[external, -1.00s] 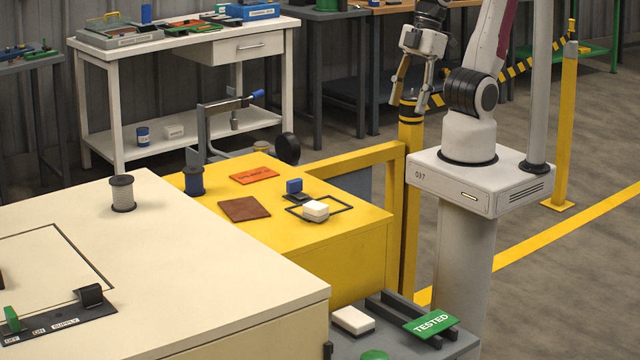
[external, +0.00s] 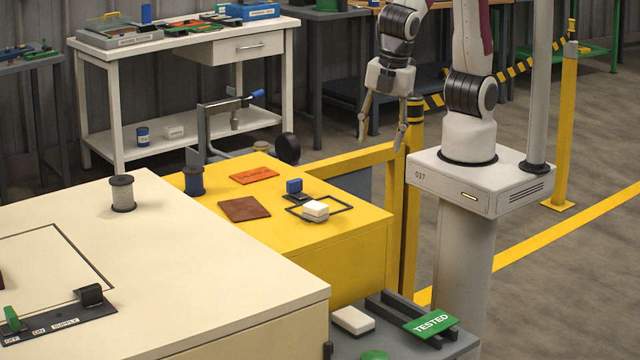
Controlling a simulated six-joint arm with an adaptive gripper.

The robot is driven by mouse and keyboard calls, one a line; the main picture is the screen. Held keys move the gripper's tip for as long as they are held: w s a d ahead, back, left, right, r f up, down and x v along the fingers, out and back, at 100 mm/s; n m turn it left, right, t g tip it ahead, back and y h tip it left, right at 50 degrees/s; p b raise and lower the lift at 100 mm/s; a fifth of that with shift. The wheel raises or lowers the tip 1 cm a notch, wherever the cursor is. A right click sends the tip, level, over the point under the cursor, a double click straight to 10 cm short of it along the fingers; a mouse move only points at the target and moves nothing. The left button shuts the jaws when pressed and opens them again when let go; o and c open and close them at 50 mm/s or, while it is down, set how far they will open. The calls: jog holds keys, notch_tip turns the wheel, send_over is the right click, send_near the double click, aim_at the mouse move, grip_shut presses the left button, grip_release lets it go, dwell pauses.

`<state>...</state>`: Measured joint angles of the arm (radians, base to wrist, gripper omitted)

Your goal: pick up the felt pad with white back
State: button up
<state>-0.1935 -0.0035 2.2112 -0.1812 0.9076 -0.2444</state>
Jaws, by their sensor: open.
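A small white-topped block (external: 316,209) sits on the yellow table (external: 345,255), at the near edge of a thin black outlined frame. A larger, flat white-topped block (external: 353,319) lies on the grey surface at the bottom. Either could be the felt pad with white back; no felt is clearly visible on either. My gripper (external: 382,142) hangs fingers down, open and empty, in the air behind and to the right of the yellow table. It is apart from both white blocks.
A blue block (external: 294,186) on a dark base, a brown pad (external: 244,209) and an orange card (external: 254,175) lie on the yellow table. A yellow rail runs behind.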

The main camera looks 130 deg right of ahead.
aim_at(319, 205)
jog(key=w+f+n+h, duration=0.1)
jog(key=w+f+n, duration=0.1)
jog(key=w+n, duration=0.1)
jog(key=w+f+n, duration=0.3)
jog(key=w+n, duration=0.1)
jog(key=w, duration=0.1)
jog(key=w+f+n+h, duration=0.1)
jog(key=w+f+n, duration=0.1)
jog(key=w+n, duration=0.1)
jog(key=shift+w+a+f+h, duration=0.3)
jog(key=shift+w+a+f, duration=0.1)
jog(key=shift+w, duration=0.2)
jog(key=n, duration=0.1)
jog(key=w+r+n, duration=0.1)
jog(key=w+n, duration=0.1)
jog(key=n, duration=0.1)
jog(key=shift+d+r, duration=0.2)
jog(key=shift+d, duration=0.1)
jog(key=shift+x, duration=1.3)
jog(key=shift+w+d+f, duration=0.15)
